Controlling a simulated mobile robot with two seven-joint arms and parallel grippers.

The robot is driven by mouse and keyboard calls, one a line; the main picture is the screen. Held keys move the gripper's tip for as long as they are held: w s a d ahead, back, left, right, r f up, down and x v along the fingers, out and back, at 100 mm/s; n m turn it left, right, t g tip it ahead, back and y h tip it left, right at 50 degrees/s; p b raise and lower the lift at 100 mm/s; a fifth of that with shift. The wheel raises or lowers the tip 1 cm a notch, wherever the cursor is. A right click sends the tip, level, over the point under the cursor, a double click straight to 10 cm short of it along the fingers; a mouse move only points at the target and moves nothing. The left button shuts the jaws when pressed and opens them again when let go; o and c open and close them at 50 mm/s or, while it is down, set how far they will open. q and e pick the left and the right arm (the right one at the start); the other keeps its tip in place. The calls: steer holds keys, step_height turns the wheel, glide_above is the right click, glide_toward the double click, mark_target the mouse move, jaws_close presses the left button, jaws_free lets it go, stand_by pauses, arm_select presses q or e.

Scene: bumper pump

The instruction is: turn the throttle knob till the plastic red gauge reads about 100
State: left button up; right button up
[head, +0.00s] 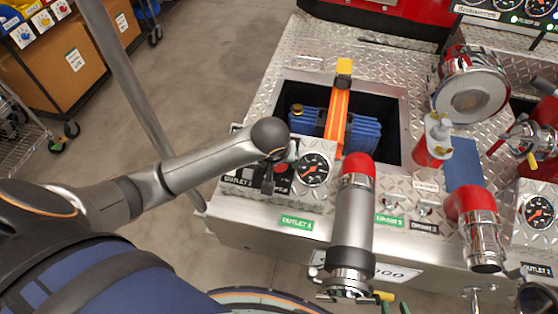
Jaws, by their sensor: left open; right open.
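My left gripper (271,180) is just left of this gauge, pointing down at the panel, and is open. I cannot tell whether this is part of the throttle knob; my wrist and gripper cover much of that spot. A second black gauge (538,211) sits at the right. My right gripper is not in view.
A red-capped metal outlet pipe (355,215) stands close right of the gauge. Floor (190,80) is clear at left.

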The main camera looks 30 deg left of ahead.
arm_select(q)
steer(key=shift+c, duration=0.3)
jaws_close()
stand_by(0.4)
steer(key=shift+m, duration=0.3)
steer(key=m, duration=0.3)
steer(key=shift+m+y, duration=0.3)
steer(key=shift+m, duration=0.1)
steer(key=m, duration=0.4)
steer(key=shift+y, duration=0.3)
steer(key=m, duration=0.4)
steer(key=shift+d+m+t, duration=0.1)
steer(key=shift+m+t, duration=0.3)
steer(key=shift+m+t+y, duration=0.3)
steer(key=shift+m, duration=1.9)
